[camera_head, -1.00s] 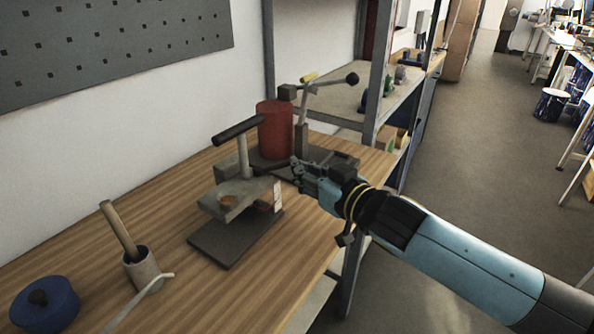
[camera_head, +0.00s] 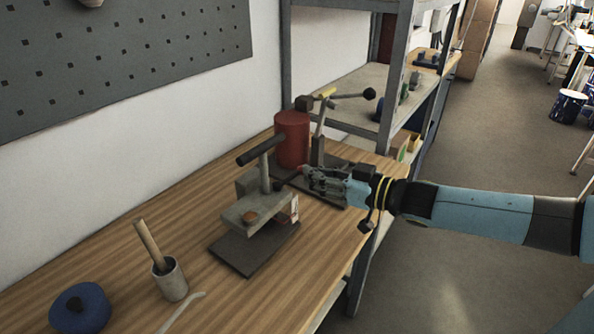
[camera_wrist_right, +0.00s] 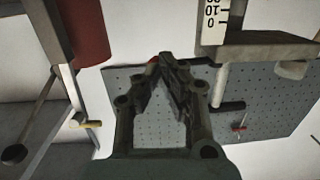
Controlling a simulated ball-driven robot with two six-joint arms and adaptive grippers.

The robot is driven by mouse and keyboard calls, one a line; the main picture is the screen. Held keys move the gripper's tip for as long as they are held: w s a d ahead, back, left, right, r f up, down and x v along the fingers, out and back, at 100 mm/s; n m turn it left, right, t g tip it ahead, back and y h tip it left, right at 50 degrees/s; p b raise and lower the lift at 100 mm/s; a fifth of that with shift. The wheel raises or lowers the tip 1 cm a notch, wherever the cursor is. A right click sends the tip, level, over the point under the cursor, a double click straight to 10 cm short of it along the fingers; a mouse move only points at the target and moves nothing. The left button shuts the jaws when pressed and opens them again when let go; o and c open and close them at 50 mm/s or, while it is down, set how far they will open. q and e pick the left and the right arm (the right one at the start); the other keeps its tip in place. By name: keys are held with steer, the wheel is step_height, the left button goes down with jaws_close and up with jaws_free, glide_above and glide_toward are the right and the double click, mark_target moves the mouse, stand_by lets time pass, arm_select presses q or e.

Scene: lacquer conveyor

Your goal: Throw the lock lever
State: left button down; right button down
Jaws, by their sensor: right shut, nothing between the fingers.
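My right gripper (camera_head: 312,176) is shut and empty, between the press with the black bar handle (camera_head: 254,150) and the red cylinder (camera_head: 292,140). In the right wrist view its fingers (camera_wrist_right: 165,62) meet at the tips. A small dark rod with a rounded end (camera_head: 281,187) shows by the fingertips, against the press. A small red piece (camera_wrist_right: 153,60) shows just past the tips in the wrist view. I cannot tell whether either is the lock lever, or whether the fingers touch them. My left gripper is not in view.
The press stands on a dark base plate (camera_head: 240,254), with a white scale (camera_wrist_right: 214,22) on its side. A metal shelf post (camera_head: 394,75) rises behind my right arm.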

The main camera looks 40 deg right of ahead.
steer(key=shift+w, duration=0.35)
steer(key=shift+w+d, duration=0.1)
stand_by(0.5)
